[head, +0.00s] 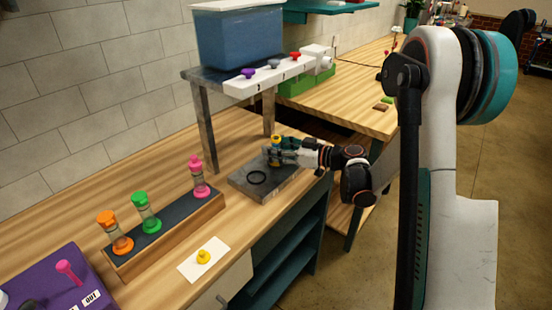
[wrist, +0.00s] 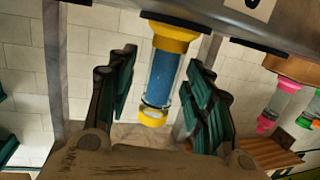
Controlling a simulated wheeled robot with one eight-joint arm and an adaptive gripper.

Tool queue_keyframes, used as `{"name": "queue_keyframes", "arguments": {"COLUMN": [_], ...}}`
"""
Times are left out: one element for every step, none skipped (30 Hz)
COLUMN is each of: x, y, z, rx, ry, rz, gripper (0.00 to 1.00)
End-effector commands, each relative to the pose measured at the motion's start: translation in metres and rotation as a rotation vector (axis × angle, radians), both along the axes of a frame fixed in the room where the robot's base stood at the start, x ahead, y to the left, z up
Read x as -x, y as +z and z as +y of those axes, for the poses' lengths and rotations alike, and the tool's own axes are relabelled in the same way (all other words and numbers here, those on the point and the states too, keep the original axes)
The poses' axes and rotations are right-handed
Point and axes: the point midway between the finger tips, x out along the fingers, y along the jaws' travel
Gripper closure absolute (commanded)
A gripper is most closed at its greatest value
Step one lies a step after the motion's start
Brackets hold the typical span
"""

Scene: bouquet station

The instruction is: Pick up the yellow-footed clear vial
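The yellow-footed clear vial (head: 275,140) stands at the far end of a dark slab (head: 240,184) in the head view, partly hidden by my gripper (head: 280,153). In the wrist view, which looks upside down, the vial (wrist: 164,75) shows yellow at both ends and blue in its tube. Its wider yellow end is at the slab's dark surface. My gripper (wrist: 160,62) is open, with one finger on each side of the vial. A gap shows between the vial and each finger.
A wooden rack (head: 190,232) holds orange, green and pink vials left of the slab. A black ring (head: 256,177) lies on the slab. A raised shelf with a blue tank (head: 240,40) stands behind.

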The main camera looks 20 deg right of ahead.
Motion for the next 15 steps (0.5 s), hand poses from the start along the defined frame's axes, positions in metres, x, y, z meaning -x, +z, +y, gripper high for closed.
{"name": "queue_keyframes", "arguments": {"x": [0.0001,0.0001,0.0001,0.0001,0.0001,0.0001,0.0002,0.0002,0.0002,0.0003,0.0003,0.0003,0.0003,0.0003,0.0003], "y": [0.0,0.0,0.0,0.0,0.0,0.0,-0.0001,-0.0001,0.0003,0.0003,0.0003,0.0002,0.0003,0.0007,0.0021], "z": [0.0,0.0,0.0,0.0,0.0,0.0,-0.0001,-0.0001,0.0,0.0,0.0,0.0,0.0,0.0,0.0], "rx": [0.0,0.0,0.0,0.0,0.0,0.0,0.0,0.0,-0.001,-0.001,-0.001,0.0,0.0,0.0,-0.001], "ry": [0.0,0.0,0.0,0.0,0.0,0.0,0.0,0.0,0.0,0.0,0.0,0.0,0.0,0.0,0.0], "rz": [0.0,0.0,0.0,0.0,0.0,0.0,0.0,0.0,-0.001,-0.001,-0.001,0.0,0.0,0.0,-0.001], "gripper": [0.7,0.76,0.85,0.92,0.99,1.0,1.0,1.0,1.0,1.0,1.0,1.0,1.0,1.0,1.0]}}
